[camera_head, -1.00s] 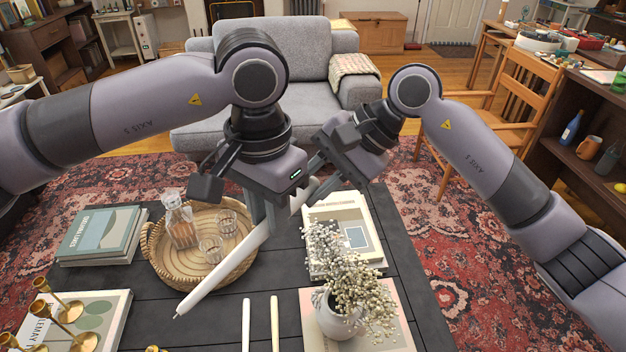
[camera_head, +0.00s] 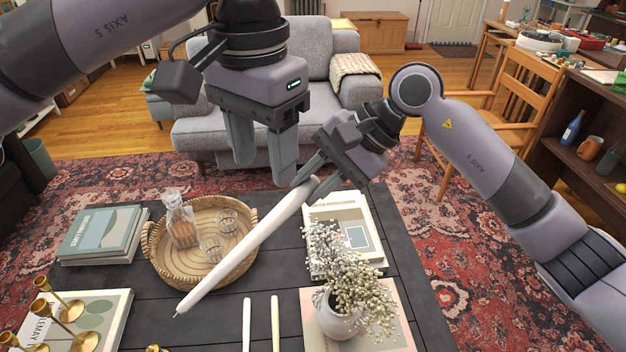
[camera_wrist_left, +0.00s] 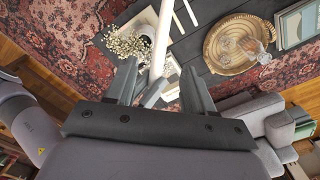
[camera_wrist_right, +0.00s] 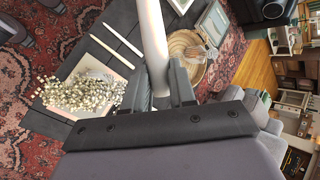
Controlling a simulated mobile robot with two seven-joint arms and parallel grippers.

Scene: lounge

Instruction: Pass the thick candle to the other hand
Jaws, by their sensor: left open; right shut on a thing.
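The thick candle (camera_head: 243,251) is long and white, held slanted above the table with its wick end toward the lower left. My right gripper (camera_head: 308,178) is shut on it near its upper right end; the candle also shows between the fingers in the right wrist view (camera_wrist_right: 155,50). My left gripper (camera_head: 262,165) is open and empty, above and left of the candle's held end, apart from it. In the left wrist view the candle (camera_wrist_left: 161,40) shows beyond the open left fingers. Two thin candles (camera_head: 246,324) (camera_head: 275,322) lie on the table.
A wicker tray (camera_head: 152,262) with a decanter (camera_head: 180,222) and glasses stands on the dark table (camera_head: 228,312). A vase of white flowers (camera_head: 338,318) stands on a book at front right. Books (camera_head: 100,232) and brass candle holders (camera_head: 70,312) are at left.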

